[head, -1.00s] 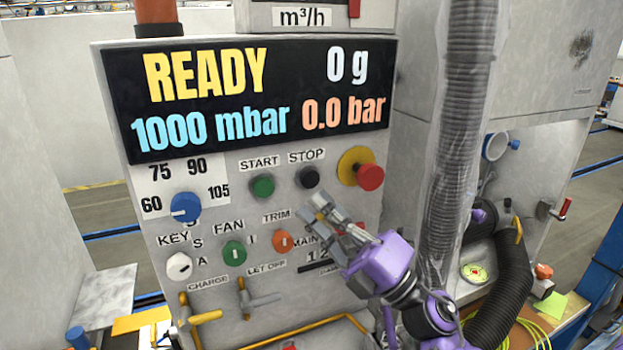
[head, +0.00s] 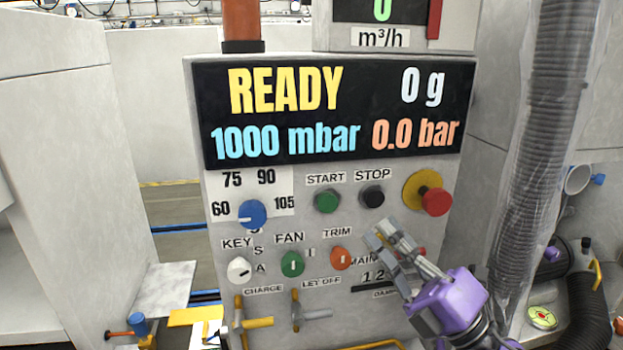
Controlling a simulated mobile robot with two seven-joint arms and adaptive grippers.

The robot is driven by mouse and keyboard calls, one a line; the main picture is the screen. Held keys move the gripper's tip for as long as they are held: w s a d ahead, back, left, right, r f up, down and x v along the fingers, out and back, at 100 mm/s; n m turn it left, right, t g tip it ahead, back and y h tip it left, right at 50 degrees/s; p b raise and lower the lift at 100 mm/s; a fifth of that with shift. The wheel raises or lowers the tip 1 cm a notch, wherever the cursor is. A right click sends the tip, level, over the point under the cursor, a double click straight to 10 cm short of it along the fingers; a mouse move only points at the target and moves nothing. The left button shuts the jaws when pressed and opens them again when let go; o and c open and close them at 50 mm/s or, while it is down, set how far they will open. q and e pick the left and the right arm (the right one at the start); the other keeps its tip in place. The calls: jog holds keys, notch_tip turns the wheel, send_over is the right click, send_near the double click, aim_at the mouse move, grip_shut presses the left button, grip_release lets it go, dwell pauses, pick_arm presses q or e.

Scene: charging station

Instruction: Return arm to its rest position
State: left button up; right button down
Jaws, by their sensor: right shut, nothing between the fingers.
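My right gripper (head: 388,240) has grey fingers and a purple body, and it is in front of the lower right part of the control panel (head: 345,290). Its fingers are shut with nothing between them. They point up and left, just right of the orange TRIM knob (head: 340,258) and below the black STOP button (head: 372,196). The gripper hides part of the MAIN label and of a red control behind it. I cannot tell whether the fingertips touch the panel. My left gripper is out of view.
The display (head: 340,115) reads READY, 0 g, 1000 mbar and 0.0 bar. A red emergency button (head: 437,201) sits above right of the gripper. A ribbed hose (head: 545,130) hangs at the right. Valve handles (head: 310,315) stick out below the panel knobs.

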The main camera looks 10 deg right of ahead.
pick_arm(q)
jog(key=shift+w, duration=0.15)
pick_arm(e)
jog(key=s+d+f+m+g+h+p, duration=0.15)
jog(key=f+m+h, duration=0.25)
jog(key=f+m, duration=0.4)
jog(key=s+d+f+m+g+h, duration=0.1)
jog(key=s+d+f+m+h, duration=0.3)
jog(key=f, duration=0.7)
jog(key=s+a+f+m+g+h+p, duration=0.1)
jog(key=s+f+m+g+h, duration=0.1)
jog(key=f+m+h, duration=0.5)
pick_arm(q)
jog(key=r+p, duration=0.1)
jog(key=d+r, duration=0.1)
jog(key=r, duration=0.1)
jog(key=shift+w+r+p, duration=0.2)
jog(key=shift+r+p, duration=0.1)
jog(key=shift+p, duration=0.1)
pick_arm(e)
jog(key=s+a+f+m+g+y, duration=0.1)
jog(key=s+a+f+m+g, duration=0.2)
jog(key=s+f, duration=0.7)
jog(key=s+a+f+m+g+y, duration=0.1)
jog(key=s+a+f+m+g, duration=0.2)
jog(key=s+f, duration=0.7)
notch_tip(320, 180, down, 2)
jog(key=shift+a+g+y, duration=0.4)
jog(key=shift+a+g, duration=0.55)
jog(key=shift+a, duration=0.25)
